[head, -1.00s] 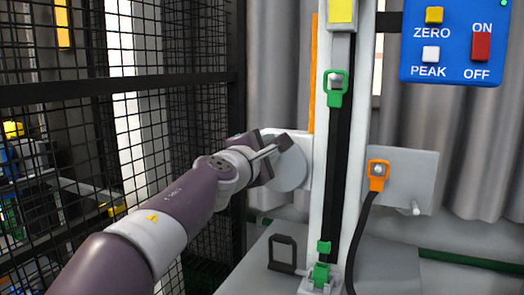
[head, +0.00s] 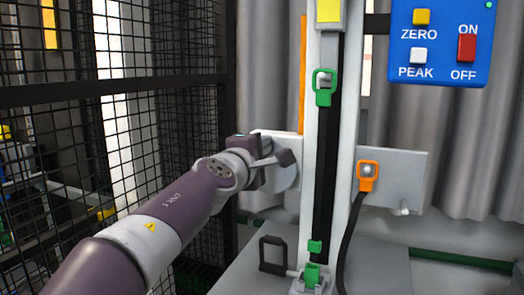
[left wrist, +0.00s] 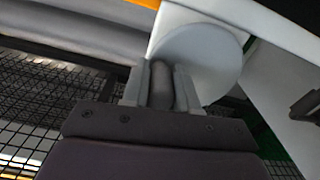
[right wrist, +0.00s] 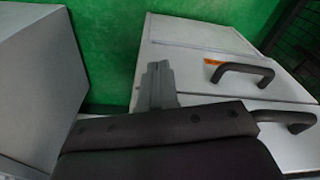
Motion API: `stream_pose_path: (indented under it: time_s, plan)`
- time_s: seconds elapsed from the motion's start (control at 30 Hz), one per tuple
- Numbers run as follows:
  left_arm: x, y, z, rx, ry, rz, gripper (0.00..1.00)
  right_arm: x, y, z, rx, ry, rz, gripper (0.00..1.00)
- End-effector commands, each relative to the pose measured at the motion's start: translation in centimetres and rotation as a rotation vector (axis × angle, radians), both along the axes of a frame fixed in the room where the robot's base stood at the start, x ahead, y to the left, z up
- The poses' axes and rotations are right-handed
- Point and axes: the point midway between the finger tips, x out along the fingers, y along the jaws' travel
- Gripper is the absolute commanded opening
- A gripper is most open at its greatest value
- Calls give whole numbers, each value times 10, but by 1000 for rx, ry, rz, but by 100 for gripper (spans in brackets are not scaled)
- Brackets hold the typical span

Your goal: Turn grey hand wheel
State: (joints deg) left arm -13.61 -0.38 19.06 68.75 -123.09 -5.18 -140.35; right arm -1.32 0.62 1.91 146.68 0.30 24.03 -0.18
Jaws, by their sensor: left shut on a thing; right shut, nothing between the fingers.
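The grey hand wheel (head: 285,180) is a pale disc on the left side of the white tower column. It also shows in the left wrist view (left wrist: 210,62). My left gripper (head: 278,160) is at the wheel's face. In the left wrist view its fingers (left wrist: 161,82) are closed on the wheel's dark grey handle (left wrist: 161,92), near the disc's lower edge in that picture. Part of the wheel is hidden behind the gripper. My right gripper (right wrist: 157,75) shows only in the right wrist view, shut and empty.
A blue panel (head: 441,40) with ZERO, PEAK and ON/OFF switches is at upper right. The column (head: 308,110) carries green clips (head: 324,92). An orange clip (head: 367,172) and black cable are right of it. Black mesh fencing (head: 120,140) runs along the left, close to my arm.

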Motion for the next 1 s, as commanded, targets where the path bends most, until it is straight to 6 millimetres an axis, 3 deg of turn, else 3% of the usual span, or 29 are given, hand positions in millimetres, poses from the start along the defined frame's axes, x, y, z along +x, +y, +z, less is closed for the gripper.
stream_pose_path:
  time_s: [0.03, 0.07, 0.1, 0.13, 0.4, 0.53, 1.0]
  plan:
    - [-1, -1, 1, -1, 0, -3, 0, 0, 0, 0, 0, 0, 0, 0]
    - [-1, -1, 1, -1, 0, -3, 35, 0, 0, 0, 0, 0, 0, 0]
    - [-1, -1, 0, -1, 0, -3, 48, 0, 0, 0, 0, 0, 0, 0]
    - [0, -1, 0, -1, 0, -3, 54, 0, 0, 0, 0, 0, 0, 0]
    - [-1, 0, 0, -2, 1, -1, 54, 0, 0, 0, 0, 0, 0, 0]
    - [-10, 3, -1, -2, 1, -1, 54, 0, 0, -4, 0, 0, 0, 0]
    - [-109, 35, -1, -2, 0, -2, 54, 0, 0, -22, 0, 0, 0, 0]
